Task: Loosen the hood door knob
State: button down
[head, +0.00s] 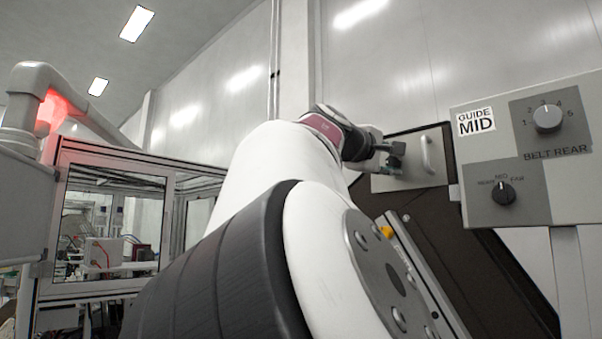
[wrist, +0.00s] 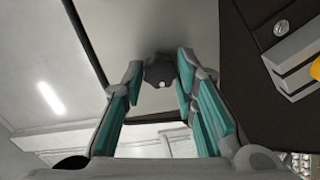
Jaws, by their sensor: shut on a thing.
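The hood door knob (wrist: 159,72) is a dark, round, lobed knob on a grey plate in the wrist view. My gripper (wrist: 160,80) has its two teal-padded fingers on either side of the knob, with the tips at its edges, and is shut on it. In the head view my gripper (head: 388,156) reaches the grey plate (head: 400,183) on the dark hood door (head: 440,225), left of a pale bar handle (head: 427,154). There the knob is mostly hidden by the gripper, and its turn angle cannot be told.
A grey control box (head: 528,150) with a BELT REAR dial (head: 547,118) and a black selector (head: 502,193) stands close at the right. A metal rail with a yellow part (head: 386,232) runs below the gripper. A framed glass enclosure (head: 115,230) is at the left.

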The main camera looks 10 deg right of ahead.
jog(key=n+p, duration=0.1)
jog(key=n, duration=0.4)
jog(key=shift+n, duration=0.3)
jog(key=n+p, duration=0.1)
jog(key=n, duration=0.4)
jog(key=shift+f+n, duration=0.1)
jog(key=shift+n, duration=0.2)
jog(key=c, duration=1.3)
grip_release()
jog(key=shift+r, duration=4.95)
jog(key=shift+r, duration=0.1)
